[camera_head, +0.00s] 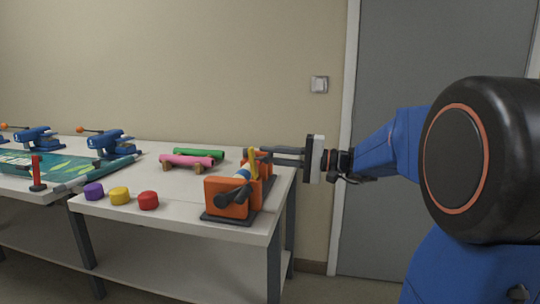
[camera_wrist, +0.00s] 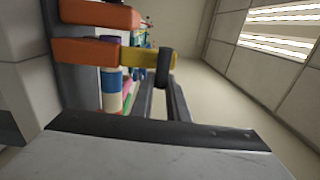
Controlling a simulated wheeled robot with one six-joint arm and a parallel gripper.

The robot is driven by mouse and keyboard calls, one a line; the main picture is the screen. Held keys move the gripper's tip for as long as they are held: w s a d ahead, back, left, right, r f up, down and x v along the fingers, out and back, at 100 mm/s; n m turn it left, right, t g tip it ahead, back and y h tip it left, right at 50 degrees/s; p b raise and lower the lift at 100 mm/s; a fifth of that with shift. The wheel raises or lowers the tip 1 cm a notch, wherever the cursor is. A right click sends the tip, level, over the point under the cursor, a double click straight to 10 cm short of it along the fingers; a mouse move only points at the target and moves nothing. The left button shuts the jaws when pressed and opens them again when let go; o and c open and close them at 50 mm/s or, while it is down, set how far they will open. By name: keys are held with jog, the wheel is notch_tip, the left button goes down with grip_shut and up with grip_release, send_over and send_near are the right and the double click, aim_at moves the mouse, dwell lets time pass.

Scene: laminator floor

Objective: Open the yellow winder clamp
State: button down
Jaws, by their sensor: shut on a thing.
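The winder (camera_head: 228,196) is an orange two-block stand on a dark base at the right end of the white table, with a dark crank-like part and a white-and-blue roll. Its yellow clamp (camera_head: 253,163) stands upright beside the rear orange block. In the wrist view the yellow clamp (camera_wrist: 135,58) reaches out from an orange block and ends in a dark grip (camera_wrist: 165,62). My gripper (camera_head: 266,156) comes in from the right at the clamp's upper part. In the wrist view its fingers (camera_wrist: 162,80) are shut on the dark grip. The fingertips' exact contact is partly hidden.
Purple, yellow and red caps (camera_head: 148,200) line the table's front edge. Pink (camera_head: 187,160) and green (camera_head: 198,153) rolls lie behind. Blue machines (camera_head: 110,143) and a green mat (camera_head: 60,168) are at left. A grey door (camera_head: 400,60) stands behind my arm.

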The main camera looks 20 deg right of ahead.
jog(key=c, duration=2)
grip_release()
jog(key=v, duration=1.7)
jog(key=shift+s+d+f, duration=0.15)
